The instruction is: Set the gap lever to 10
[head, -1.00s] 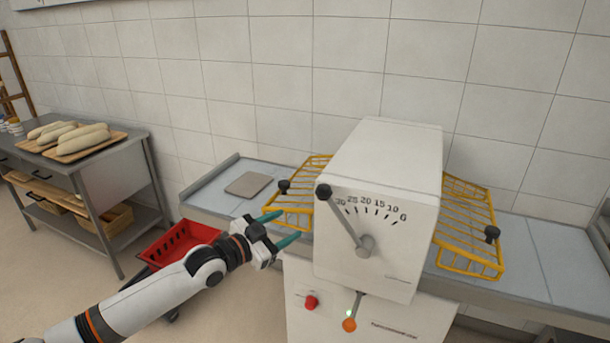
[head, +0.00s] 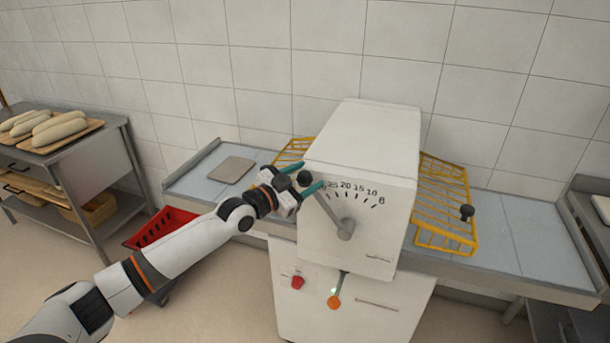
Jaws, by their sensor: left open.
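The gap lever (head: 326,208) is a grey arm pivoting on the front of the white sheeter machine (head: 363,143). It points up and left, toward the high end of the printed scale (head: 358,190), near 30, well away from the 10. The lever's black knob (head: 305,178) lies between the teal fingertips of my left gripper (head: 303,179). The gripper is open around the knob; whether a finger touches it I cannot tell. The 30 mark is hidden behind the gripper. My right gripper does not show.
Yellow wire guards (head: 443,206) flank the machine above the grey belt table (head: 525,240). A red button (head: 298,282) and an orange knob (head: 334,302) sit below the lever. A red crate (head: 160,228) stands on the left; a bread table (head: 120,160) is farther left.

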